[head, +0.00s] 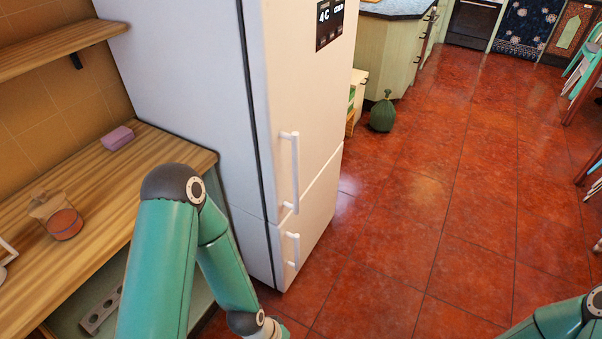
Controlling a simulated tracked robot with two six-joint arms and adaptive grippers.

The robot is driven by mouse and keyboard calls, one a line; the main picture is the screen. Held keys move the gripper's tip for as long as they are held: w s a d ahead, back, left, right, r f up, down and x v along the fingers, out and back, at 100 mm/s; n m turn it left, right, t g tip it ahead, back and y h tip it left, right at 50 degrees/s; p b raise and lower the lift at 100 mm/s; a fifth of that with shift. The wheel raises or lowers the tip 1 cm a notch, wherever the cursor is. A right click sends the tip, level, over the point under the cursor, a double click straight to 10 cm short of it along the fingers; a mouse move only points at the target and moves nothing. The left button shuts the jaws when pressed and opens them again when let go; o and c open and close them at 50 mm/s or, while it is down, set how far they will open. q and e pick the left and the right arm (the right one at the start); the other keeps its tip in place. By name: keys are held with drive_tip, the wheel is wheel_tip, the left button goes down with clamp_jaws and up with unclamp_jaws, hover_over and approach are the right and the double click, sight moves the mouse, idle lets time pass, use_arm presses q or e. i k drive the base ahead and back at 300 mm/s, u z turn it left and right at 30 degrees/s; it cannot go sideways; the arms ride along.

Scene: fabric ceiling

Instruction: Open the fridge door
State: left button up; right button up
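The white fridge (190,70) stands left of centre, with its front facing right toward the open floor. Its tall upper door (285,95) and shorter lower door (318,215) both look shut. The upper door has a white vertical bar handle (294,165), and the lower door has a similar handle (292,252). My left arm reaches in front of the counter, and its wrist end is low, beneath the lower handle at the bottom edge. Its gripper fingers are out of the picture. Only a piece of my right arm shows at the bottom right corner; its gripper is out of view.
A wooden counter (150,165) adjoins the fridge on the left, holding a purple block (117,138) and a brown pot (64,222). A green round object (382,115) sits on the floor beyond the fridge. The red tiled floor (440,220) before the doors is clear. Chairs stand far right.

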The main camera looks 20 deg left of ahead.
sight(298, 89)
drive_tip(key=z, duration=0.05)
drive_tip(key=i, duration=0.7)
drive_tip(key=u, duration=0.95)
drive_tip(key=k, duration=0.5)
drive_tip(key=u, duration=0.05)
drive_tip(key=i, duration=0.5)
drive_tip(key=z, duration=0.05)
